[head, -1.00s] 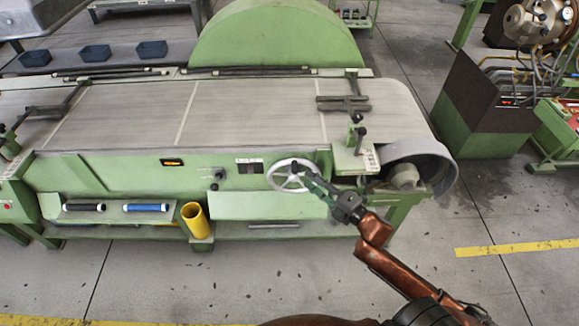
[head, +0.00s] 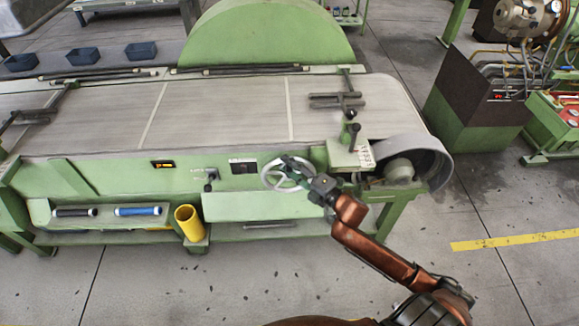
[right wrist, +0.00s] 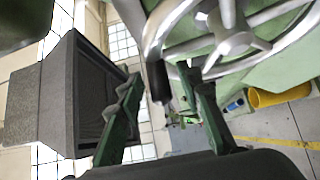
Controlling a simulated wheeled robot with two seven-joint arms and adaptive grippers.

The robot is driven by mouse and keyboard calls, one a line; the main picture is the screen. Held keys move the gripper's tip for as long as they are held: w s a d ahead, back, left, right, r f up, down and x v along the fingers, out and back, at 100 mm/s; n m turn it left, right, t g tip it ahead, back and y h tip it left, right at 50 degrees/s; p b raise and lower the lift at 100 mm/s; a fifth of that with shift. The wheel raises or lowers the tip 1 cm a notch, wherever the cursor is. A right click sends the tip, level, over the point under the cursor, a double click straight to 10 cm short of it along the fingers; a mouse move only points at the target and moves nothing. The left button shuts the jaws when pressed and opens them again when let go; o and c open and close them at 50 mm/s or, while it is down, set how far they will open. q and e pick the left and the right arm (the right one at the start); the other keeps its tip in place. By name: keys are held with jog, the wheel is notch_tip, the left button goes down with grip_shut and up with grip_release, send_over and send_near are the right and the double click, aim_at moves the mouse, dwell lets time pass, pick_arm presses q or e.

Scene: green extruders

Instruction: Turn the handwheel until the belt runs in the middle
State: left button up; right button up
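The silver handwheel (head: 283,175) is on the front of the green machine, near its right end. It also fills the upper right of the right wrist view (right wrist: 222,42). My right gripper (head: 296,168) is at the wheel's upper right in the head view. In the right wrist view its fingers (right wrist: 160,80) are spread, with the wheel's dark handle (right wrist: 159,82) between them; contact is not clear. The grey belt (head: 215,110) lies along the machine top, with pale cross seams. I cannot tell whether it is centred. My left gripper is out of view.
A curved guard (head: 432,160) surrounds the roller end at the right. A yellow cylinder (head: 189,222) and dark and blue rolls (head: 138,211) are on the lower shelf. A dark cabinet (head: 470,100) stands to the right. The floor in front is open.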

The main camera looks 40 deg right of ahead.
grip_shut()
dwell(0.4)
